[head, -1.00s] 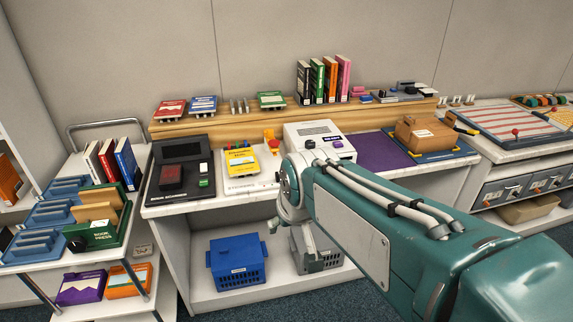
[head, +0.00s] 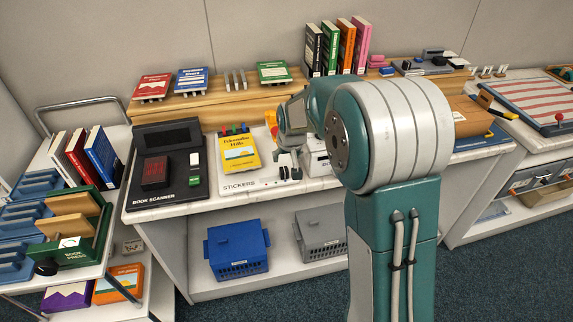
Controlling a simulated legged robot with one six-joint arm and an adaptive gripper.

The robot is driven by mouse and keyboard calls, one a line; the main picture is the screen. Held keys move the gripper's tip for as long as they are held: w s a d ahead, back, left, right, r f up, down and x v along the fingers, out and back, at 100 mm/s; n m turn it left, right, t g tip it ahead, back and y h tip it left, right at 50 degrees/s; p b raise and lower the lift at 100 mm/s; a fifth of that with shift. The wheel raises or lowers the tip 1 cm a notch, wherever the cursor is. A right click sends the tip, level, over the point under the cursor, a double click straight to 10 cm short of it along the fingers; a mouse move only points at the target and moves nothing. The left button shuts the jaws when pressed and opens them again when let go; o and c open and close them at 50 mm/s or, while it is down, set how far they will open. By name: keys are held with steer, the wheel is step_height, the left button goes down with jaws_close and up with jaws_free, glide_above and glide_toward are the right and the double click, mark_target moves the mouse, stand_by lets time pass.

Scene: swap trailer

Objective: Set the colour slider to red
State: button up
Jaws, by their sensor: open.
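The white sticker station (head: 232,184), labelled STICKERS, lies on the counter. A yellow book (head: 240,154) lies on it, with small green, red and blue pieces (head: 234,130) behind the book. Small marks run along the station's front right edge; I cannot tell the colour slider or its setting for sure. My gripper (head: 289,174) is open and empty, pointing down over the right side of the station, right of the book. Two dark tips show there; whether they touch the station is unclear. My arm hides what lies to the right.
A black book scanner (head: 168,170) sits left of the station. An orange piece (head: 271,123) stands behind my gripper. A white device (head: 315,160) is close on the right, partly hidden. A wooden shelf (head: 218,110) runs behind. A blue basket (head: 238,250) sits below.

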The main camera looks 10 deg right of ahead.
mark_target(284, 170)
steer(key=x, duration=1)
steer(key=shift+s+f, duration=0.1)
steer(key=shift+a, duration=0.1)
